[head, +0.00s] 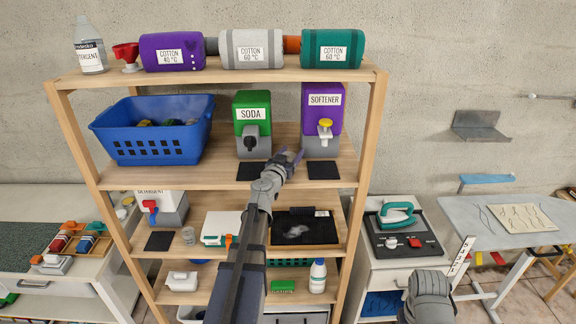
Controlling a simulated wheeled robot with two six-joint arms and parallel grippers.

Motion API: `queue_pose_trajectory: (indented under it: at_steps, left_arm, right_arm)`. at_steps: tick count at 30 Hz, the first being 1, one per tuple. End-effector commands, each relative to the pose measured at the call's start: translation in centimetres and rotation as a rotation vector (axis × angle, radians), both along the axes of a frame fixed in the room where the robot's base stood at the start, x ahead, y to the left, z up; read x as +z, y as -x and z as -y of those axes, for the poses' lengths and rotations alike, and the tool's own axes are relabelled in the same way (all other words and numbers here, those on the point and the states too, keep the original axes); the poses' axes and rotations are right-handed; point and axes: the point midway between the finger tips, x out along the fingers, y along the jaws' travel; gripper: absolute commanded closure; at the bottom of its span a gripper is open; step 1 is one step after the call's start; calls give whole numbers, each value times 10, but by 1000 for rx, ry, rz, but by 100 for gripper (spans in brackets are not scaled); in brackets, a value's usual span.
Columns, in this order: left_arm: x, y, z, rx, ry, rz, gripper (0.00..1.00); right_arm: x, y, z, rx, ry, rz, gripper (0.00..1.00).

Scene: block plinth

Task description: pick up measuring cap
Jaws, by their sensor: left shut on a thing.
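My left gripper (288,156) reaches up from the bottom middle to the front of the upper shelf, between the soda and softener dispensers. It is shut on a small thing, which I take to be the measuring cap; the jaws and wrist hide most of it. A small clear greyish cup (188,236) stands apart on the shelf below, near the detergent dispenser. A grey part of my right arm shows at the bottom right; its jaws do not show.
The green soda dispenser (253,115) and purple softener dispenser (322,118) stand close to the left gripper, with dark pads before them. A blue basket (150,150) fills the shelf's left. Wooden posts (366,150) bound the rack. A black tray (318,232) lies below.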

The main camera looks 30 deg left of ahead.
Motion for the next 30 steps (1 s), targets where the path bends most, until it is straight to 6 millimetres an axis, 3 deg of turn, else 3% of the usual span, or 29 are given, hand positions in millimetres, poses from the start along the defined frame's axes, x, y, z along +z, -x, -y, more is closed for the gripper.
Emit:
queue_pose_trajectory:
  at_steps: [1,12,23,30]
  left_arm:
    - [0,0,0,0,0,0,51]
    - [0,0,0,0,0,0,91]
    - [2,0,1,-1,0,0,91]
    - [14,2,4,-4,0,0,91]
  right_arm:
    - [0,0,0,0,0,0,50]
    - [0,0,0,0,0,0,50]
    - [2,0,0,0,0,0,50]
    - [14,0,0,-3,0,0,50]
